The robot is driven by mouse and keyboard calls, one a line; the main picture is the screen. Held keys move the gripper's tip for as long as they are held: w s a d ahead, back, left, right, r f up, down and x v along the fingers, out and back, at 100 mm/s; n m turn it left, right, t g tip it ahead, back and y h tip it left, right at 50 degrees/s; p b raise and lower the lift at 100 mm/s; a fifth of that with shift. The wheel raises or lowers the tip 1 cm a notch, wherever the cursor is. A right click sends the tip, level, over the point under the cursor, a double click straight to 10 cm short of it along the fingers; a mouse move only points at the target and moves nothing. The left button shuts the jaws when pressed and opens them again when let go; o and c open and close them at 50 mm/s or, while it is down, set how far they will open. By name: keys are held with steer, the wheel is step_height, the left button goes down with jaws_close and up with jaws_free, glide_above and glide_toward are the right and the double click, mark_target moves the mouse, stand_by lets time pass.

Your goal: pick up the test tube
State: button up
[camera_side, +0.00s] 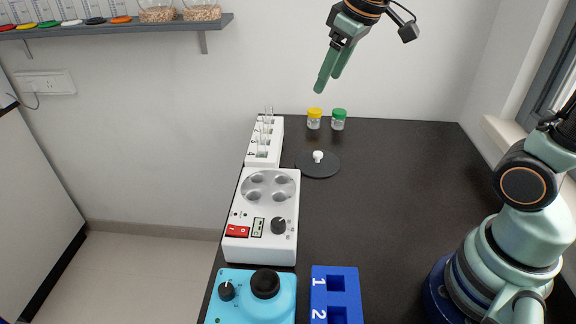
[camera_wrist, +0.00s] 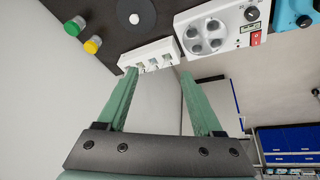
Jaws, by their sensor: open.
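Clear glass test tubes (camera_side: 264,136) stand upright in a white rack (camera_side: 250,153) near the far left edge of the black bench in the side view. The tubes are small and faint, so their exact number is hard to tell. My gripper (camera_side: 327,84) is open and empty, high above the far end of the bench, to the right of the rack and well above it. In the wrist view the two green fingers of my gripper (camera_wrist: 159,73) are spread apart, and the white rack (camera_wrist: 127,61) shows just beyond their tips. The tubes are hard to make out there.
Yellow-capped (camera_side: 314,118) and green-capped jars (camera_side: 339,119) stand at the back. A dark disc with a white knob (camera_side: 319,164) lies right of the rack. A white heater (camera_side: 264,215), light-blue device (camera_side: 250,298) and blue block (camera_side: 336,296) line the left side.

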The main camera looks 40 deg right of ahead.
steer(key=w+f+n+g, duration=0.1)
steer(key=w+f+n, duration=0.15)
steer(key=w, duration=0.75)
steer(key=n+g, duration=0.1)
steer(key=n, duration=0.2)
glide_toward(265, 126)
steer(key=x, duration=0.4)
steer(key=shift+a+f, duration=0.1)
steer(key=shift+f, duration=0.15)
steer(key=shift+x, duration=2.65)
steer(key=shift+s, duration=0.2)
jaws_close()
steer(key=shift+w+d+r, duration=0.15)
steer(key=shift+w+d, duration=0.05)
